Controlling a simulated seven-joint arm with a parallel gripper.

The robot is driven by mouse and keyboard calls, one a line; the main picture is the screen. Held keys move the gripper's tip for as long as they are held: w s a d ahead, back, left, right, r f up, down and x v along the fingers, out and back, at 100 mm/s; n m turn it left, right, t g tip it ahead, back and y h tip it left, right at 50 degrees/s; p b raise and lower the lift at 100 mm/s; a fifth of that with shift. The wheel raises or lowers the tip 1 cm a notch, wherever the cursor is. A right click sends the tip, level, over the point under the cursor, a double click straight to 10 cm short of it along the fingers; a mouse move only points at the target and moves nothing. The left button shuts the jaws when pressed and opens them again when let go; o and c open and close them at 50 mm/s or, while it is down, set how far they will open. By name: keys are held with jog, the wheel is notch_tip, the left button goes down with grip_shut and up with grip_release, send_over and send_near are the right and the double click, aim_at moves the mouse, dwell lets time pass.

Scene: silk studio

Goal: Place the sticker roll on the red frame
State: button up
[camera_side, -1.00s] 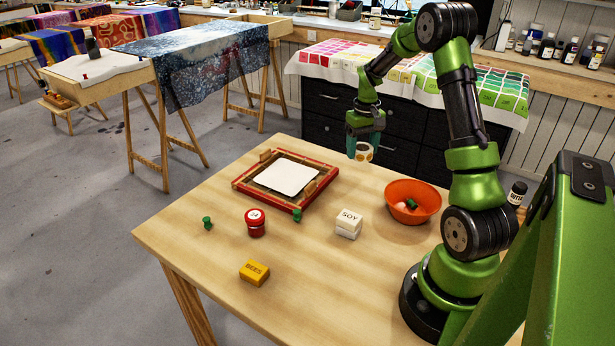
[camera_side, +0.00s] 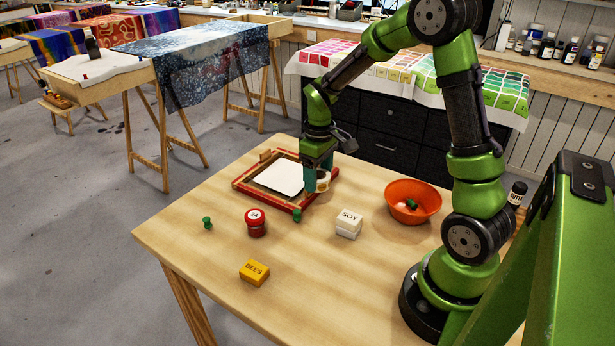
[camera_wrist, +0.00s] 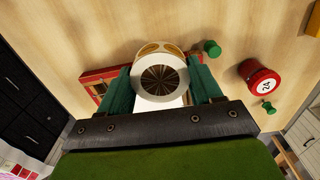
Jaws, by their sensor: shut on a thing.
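The red frame (camera_side: 243,190) lies on the table's far left part with a white sheet (camera_side: 279,177) inside it. My gripper (camera_side: 317,181) is over the frame's right side and is shut on the sticker roll (camera_side: 323,184), which is partly hidden behind a finger in the side view. In the wrist view, the white roll (camera_wrist: 160,76) with a brown centre sits between my two teal fingers (camera_wrist: 160,88). Part of the red frame (camera_wrist: 97,76) shows beyond it. I cannot tell whether the roll touches the frame.
A red tin (camera_side: 255,223), green pushpins (camera_side: 207,222), a yellow block (camera_side: 254,272) and white SOY blocks (camera_side: 348,224) stand nearer on the table. An orange bowl (camera_side: 413,215) holding small items stands at the right. The table's front middle is clear.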

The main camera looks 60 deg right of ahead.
send_over(286, 176)
jog(key=shift+s+f, duration=0.15)
jog(key=shift+f, duration=0.5)
jog(key=shift+w+d+f, duration=0.1)
jog(key=shift+w+f, duration=0.1)
jog(key=shift+f, duration=1.55)
jog(key=shift+f, duration=0.2)
jog(key=o, duration=1.1)
jog(key=shift+c, duration=0.2)
jog(key=shift+r, duration=0.15)
